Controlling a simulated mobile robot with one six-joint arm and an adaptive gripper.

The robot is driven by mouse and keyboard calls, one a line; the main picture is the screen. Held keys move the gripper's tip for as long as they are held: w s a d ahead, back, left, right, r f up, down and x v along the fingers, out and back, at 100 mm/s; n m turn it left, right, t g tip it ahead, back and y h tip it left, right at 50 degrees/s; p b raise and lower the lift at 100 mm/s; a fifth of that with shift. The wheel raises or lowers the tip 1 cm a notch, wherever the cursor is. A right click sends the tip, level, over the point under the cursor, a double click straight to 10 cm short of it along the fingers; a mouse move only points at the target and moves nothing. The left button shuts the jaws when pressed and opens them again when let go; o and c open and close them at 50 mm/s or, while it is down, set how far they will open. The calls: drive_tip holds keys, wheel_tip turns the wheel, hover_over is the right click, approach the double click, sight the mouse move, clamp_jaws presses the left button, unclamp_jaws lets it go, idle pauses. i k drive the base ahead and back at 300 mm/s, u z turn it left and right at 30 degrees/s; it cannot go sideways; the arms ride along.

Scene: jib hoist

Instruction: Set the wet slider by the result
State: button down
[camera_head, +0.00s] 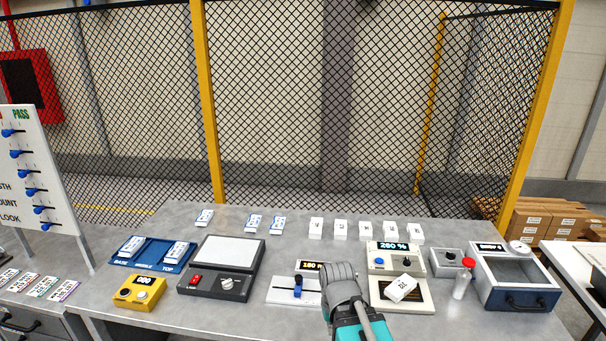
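A white board (41,170) with a PASS column stands at the left, cut off by the picture edge. It carries several sliders with blue knobs (22,154) in rows. The lower row labels end in "TH", "OUNT" and "LOOK"; the upper labels are out of view, so I cannot tell which slider is the wet one. A tester (391,256) right of centre has a lit display that seems to read 250 %. A white block (401,288) lies tilted on its lower tray. My gripper (341,273) is over the front centre of the table, seen from behind; its fingertips are hidden.
A white device (282,291) with a blue lever is just left of my gripper. A black-and-white plate unit (223,262), a yellow box (139,294) and a blue tray (148,253) stand further left.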

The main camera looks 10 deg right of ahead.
sight(21, 174)
drive_tip(key=u, duration=1.5)
drive_tip(key=i, duration=1.25)
